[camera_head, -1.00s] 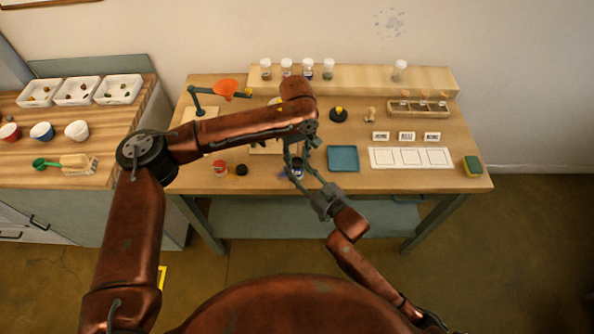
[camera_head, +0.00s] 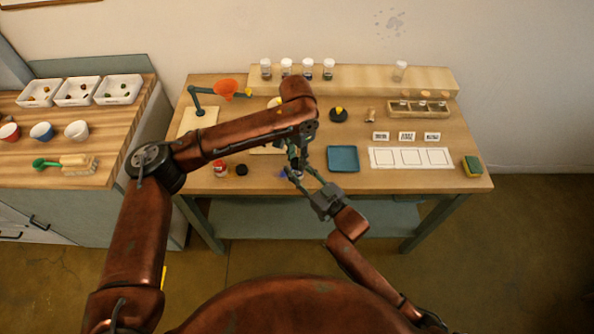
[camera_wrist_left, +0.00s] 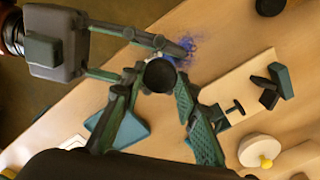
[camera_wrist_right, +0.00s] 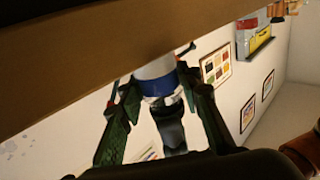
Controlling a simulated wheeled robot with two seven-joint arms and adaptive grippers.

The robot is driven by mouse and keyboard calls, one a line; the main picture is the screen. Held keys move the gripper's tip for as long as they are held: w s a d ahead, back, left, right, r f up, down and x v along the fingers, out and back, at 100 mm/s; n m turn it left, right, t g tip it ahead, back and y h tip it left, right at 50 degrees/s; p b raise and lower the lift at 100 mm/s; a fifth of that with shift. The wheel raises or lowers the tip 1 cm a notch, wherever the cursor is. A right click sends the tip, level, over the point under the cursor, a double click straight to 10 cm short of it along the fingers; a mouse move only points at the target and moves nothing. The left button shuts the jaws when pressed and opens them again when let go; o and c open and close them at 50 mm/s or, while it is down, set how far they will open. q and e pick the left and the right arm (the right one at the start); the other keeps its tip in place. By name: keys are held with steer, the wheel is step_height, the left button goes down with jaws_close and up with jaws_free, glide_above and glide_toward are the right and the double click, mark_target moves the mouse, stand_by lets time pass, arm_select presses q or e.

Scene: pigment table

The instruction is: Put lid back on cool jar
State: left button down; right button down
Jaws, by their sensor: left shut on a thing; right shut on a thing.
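My left gripper (camera_wrist_left: 160,85) is shut on a round black lid (camera_wrist_left: 159,75), held between its fingertips. My right gripper (camera_wrist_right: 160,95) is shut on a jar with a blue band (camera_wrist_right: 160,86). In the head view the left gripper (camera_head: 294,155) is directly over the right gripper's fingers (camera_head: 298,180) near the table's front edge, and they hide most of the jar. I cannot tell whether the lid touches the jar's rim.
Blue powder (camera_wrist_left: 186,48) lies on the table beside the grippers. A red jar (camera_head: 221,170) and another black lid (camera_head: 241,170) are to the left. A teal tray (camera_head: 343,158) is close on the right. Several jars stand on the back shelf (camera_head: 365,78).

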arm_select(q)
steer(key=m, duration=0.6)
arm_select(e)
steer(key=shift+f, duration=0.1)
arm_select(q)
steer(key=m, duration=0.6)
steer(key=c, duration=1.5)
jaws_free()
steer(key=shift+r, duration=2.25)
steer(key=shift+c, duration=0.4)
